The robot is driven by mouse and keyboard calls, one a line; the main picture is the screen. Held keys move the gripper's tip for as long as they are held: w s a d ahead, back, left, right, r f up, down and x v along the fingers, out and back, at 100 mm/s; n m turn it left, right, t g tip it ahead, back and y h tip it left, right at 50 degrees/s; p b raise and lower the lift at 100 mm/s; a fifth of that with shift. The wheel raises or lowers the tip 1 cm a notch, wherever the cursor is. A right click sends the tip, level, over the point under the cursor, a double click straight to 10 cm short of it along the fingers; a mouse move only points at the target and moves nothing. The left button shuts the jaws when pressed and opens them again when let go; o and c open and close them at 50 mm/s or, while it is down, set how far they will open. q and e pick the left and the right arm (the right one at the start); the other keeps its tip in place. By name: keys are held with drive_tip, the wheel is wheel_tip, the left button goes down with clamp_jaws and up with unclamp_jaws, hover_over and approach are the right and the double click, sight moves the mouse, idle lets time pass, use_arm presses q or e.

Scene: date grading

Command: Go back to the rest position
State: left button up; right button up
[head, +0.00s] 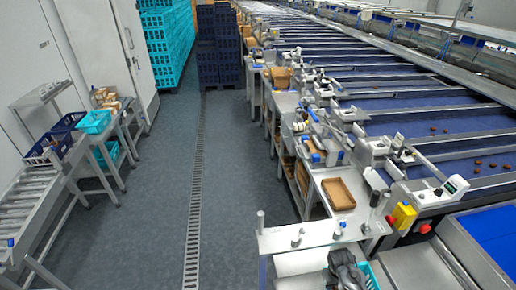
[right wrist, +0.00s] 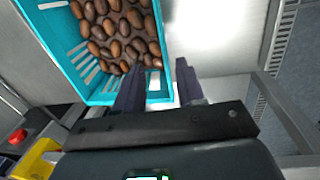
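My right gripper (head: 345,268) is a dark shape at the bottom of the head view, over the steel table beside a turquoise crate (head: 369,276). The turquoise crate (right wrist: 92,101) shows there at upper left, holding many brown dates (right wrist: 120,35). One finger overlaps the crate's corner in the picture and the other is beyond its wall; I cannot tell whether they touch it. My left gripper is not in view.
A steel table (head: 310,234) carries small posts. A yellow box (head: 403,214) with a red button stands beyond it. A brown tray (head: 338,194) lies on the bench. Blue belts (head: 440,122) with a few dates run at right. The floor at left is clear around a drain (head: 196,190).

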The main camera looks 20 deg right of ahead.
drive_tip(key=shift+g, duration=0.6)
drive_tip(key=s, duration=0.2)
drive_tip(key=s+f, duration=0.1)
drive_tip(key=s, duration=0.1)
drive_tip(key=s+f+p, duration=0.1)
drive_tip(key=s, duration=0.1)
drive_tip(key=shift+s+a+f, duration=0.15)
drive_tip(key=shift+a+f, duration=0.1)
drive_tip(key=shift+a, duration=0.1)
drive_tip(key=shift+n, duration=0.4)
drive_tip(key=s, duration=0.2)
drive_tip(key=s+a+p, duration=0.1)
drive_tip(key=s, duration=0.1)
drive_tip(key=shift+s+a, duration=0.1)
drive_tip(key=shift+a, duration=0.05)
drive_tip(key=s+a+r+n+t+p, duration=0.25)
drive_tip(key=s+a+r+p, duration=0.4)
drive_tip(key=a+r, duration=0.85)
drive_tip(key=a+r+n+t+y+b, duration=0.1)
drive_tip(key=a+r+n+t, duration=0.1)
drive_tip(key=r, duration=1.1)
drive_tip(key=shift+w+a+r+t+b, duration=0.15)
drive_tip(key=shift+a+t+b, duration=0.25)
drive_tip(key=shift+a, duration=0.4)
